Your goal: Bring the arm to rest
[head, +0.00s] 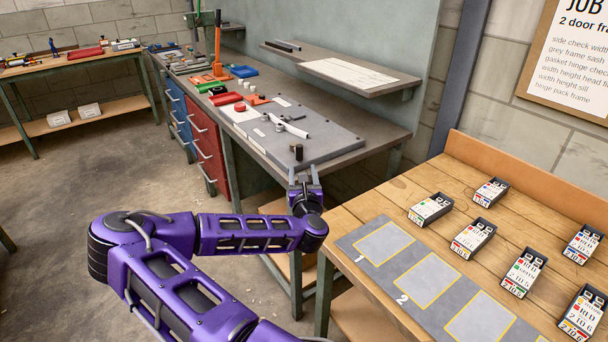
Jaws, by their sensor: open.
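My gripper (304,178) is at the end of my purple arm, at the near end of the long grey workbench (360,128). Its two fingers point away from me and stand apart, with nothing seen between them. A small dark knob (297,152) on the bench's grey plate (318,138) shows just beyond the fingertips; I cannot tell whether they touch. My arm is bent, with its elbow at the left and the forearm stretching right to the gripper.
A wooden table (405,191) at the right carries several small labelled boxes (430,208) and a grey mat (348,238) with numbered squares. An orange-handled press (217,50) stands farther along the bench. A shelf (340,69) overhangs it. Open floor (60,200) lies left.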

